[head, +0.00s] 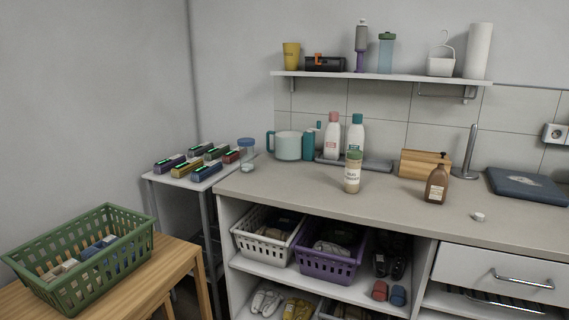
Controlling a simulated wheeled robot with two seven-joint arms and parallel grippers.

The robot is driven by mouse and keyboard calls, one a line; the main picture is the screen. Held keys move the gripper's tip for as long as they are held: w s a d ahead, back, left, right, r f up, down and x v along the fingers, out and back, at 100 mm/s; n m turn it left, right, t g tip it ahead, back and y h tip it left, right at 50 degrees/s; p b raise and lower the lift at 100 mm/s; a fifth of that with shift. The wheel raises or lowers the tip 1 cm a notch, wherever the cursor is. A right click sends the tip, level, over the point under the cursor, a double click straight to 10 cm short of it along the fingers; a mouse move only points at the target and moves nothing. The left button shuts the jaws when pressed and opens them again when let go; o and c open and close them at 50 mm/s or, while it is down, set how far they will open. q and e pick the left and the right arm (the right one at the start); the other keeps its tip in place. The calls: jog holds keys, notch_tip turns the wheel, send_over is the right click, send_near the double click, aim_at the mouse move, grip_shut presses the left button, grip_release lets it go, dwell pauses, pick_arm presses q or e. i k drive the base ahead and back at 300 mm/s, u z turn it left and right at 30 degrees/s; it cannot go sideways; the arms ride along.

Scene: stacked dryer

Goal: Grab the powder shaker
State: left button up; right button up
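The powder shaker (352,172) stands upright on the countertop, near the middle of the head view. It is a cream-coloured cylinder with a printed label and a greenish lid. It stands apart from the other bottles, with bare counter in front of it. Neither of my grippers shows in the head view.
Behind the shaker stand a pink-capped bottle (332,136) and a teal-capped bottle (355,137) at a grey tray (378,166). A brown bottle (436,185) and a wooden box (424,163) are to its right. A wall shelf (380,78) hangs above. The counter's (300,187) front left is clear.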

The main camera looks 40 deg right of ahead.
aim_at(352, 171)
jog(key=z, duration=0.3)
jog(key=i, duration=1.5)
jog(key=z, duration=0.85)
